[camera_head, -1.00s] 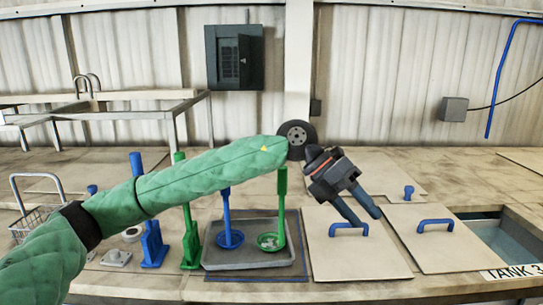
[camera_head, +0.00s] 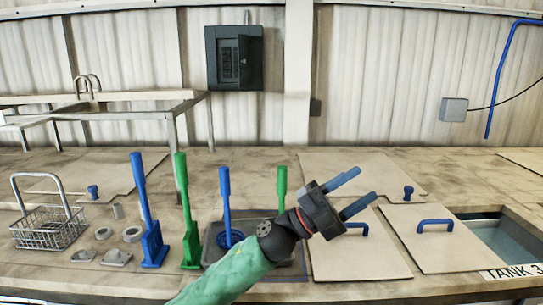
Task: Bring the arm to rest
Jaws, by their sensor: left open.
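My left gripper (camera_head: 367,185) is open and empty, its two blue-grey fingers spread and pointing to the upper right. It shows in front of the lid (camera_head: 350,262) with a blue handle, and hides part of that handle. My left arm in its green sleeve (camera_head: 228,279) comes up from the bottom edge. The wrist and sleeve cover part of the grey tray (camera_head: 210,256) and the green tool (camera_head: 282,185) standing in it. My right gripper is not in view.
A blue tool (camera_head: 225,195) also stands in the tray. A blue holder (camera_head: 153,245) and a green holder (camera_head: 190,240) stand left of it. A wire basket (camera_head: 48,230) is at far left. The right lid (camera_head: 445,250) leaves part of a tank (camera_head: 495,240) open.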

